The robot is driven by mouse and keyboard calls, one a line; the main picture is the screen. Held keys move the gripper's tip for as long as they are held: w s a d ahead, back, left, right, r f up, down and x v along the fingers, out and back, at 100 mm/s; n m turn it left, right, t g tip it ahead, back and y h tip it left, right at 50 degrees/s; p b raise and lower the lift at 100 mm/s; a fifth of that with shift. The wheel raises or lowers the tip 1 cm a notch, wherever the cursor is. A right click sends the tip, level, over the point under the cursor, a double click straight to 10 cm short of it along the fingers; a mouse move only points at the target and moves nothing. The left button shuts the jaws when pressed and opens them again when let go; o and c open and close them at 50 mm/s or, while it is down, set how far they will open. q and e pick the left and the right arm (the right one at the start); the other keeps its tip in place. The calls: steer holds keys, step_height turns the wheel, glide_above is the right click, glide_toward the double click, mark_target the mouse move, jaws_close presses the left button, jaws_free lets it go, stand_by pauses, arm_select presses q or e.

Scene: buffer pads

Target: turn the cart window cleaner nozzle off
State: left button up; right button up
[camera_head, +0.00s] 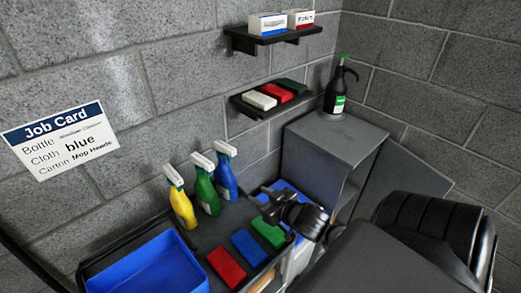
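Three spray bottles with white trigger heads stand upright in a row on the dark cart (212,232): a yellow one (182,207), a green one (207,193) and a blue one (226,180). Their labels are too small to read, so I cannot tell which is the window cleaner. The nozzle settings are also too small to make out. My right gripper (267,204) is to the right of the blue bottle, apart from it. Its fingers appear parted, with nothing between them. My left gripper is not in view.
A blue bin (150,268) sits at the cart's left. Red (226,267), blue (248,246) and green (269,232) cloths lie before the bottles. A job card (62,140) hangs on the wall. A black pump bottle (336,92) stands on a grey cabinet (335,137). Two shelves jut out above.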

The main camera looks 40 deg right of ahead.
mark_target(234, 153)
steer(key=w+r+t, duration=0.1)
steer(key=w+r, duration=0.1)
steer(key=w+d+r+t+y+b, duration=0.1)
steer(key=w+r, duration=0.2)
steer(key=w+r+n+t+y+b, duration=0.1)
steer(key=w+r, duration=0.2)
steer(key=shift+w+d+t, duration=0.2)
steer(key=shift+d+t, duration=0.2)
steer(key=w+p, duration=0.1)
steer(key=w, duration=0.1)
steer(key=shift+w+a, duration=0.1)
steer(key=shift+w, duration=0.2)
steer(key=shift+w+a, duration=0.1)
steer(key=shift+w, duration=0.65)
